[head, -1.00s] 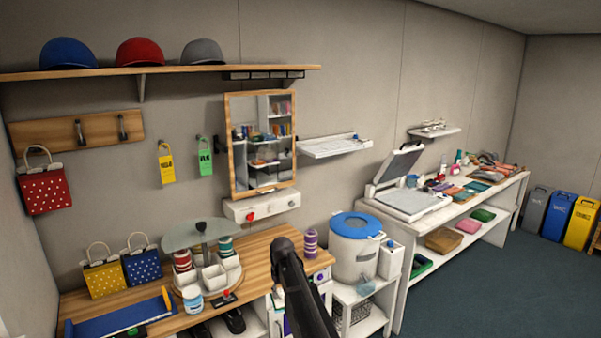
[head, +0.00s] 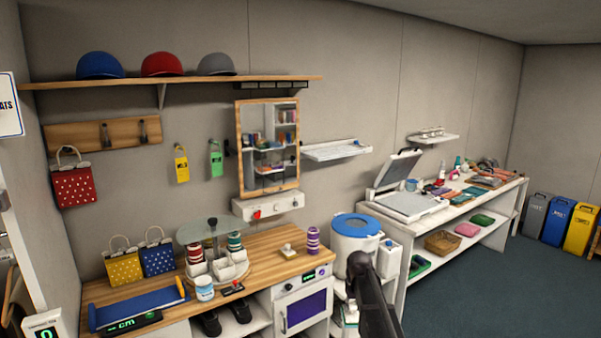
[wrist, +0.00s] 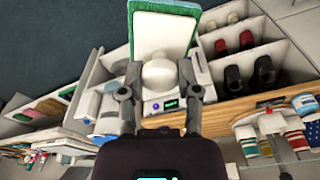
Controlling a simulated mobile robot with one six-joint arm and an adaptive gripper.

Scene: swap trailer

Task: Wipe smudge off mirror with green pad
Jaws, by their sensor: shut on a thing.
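My gripper (wrist: 158,92) shows in the wrist view, its two fingers closed around the round white knob of a pad (wrist: 165,32). The pad has a broad pale face and a green edge, and it is held clear of the furniture. In the head view, the mirror (head: 268,145) hangs on the wall in a wooden frame, above a white wall box, and reflects shelves with coloured things. I cannot make out a smudge on the glass at this size.
A wooden counter (head: 262,268) below the mirror holds a round glass-topped stand (head: 212,232), a purple striped spool (head: 313,241) and a small pale knobbed thing (head: 288,251). A blue-lidded bin (head: 356,248) stands right of it. A white wall shelf (head: 337,150) juts out beside the mirror.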

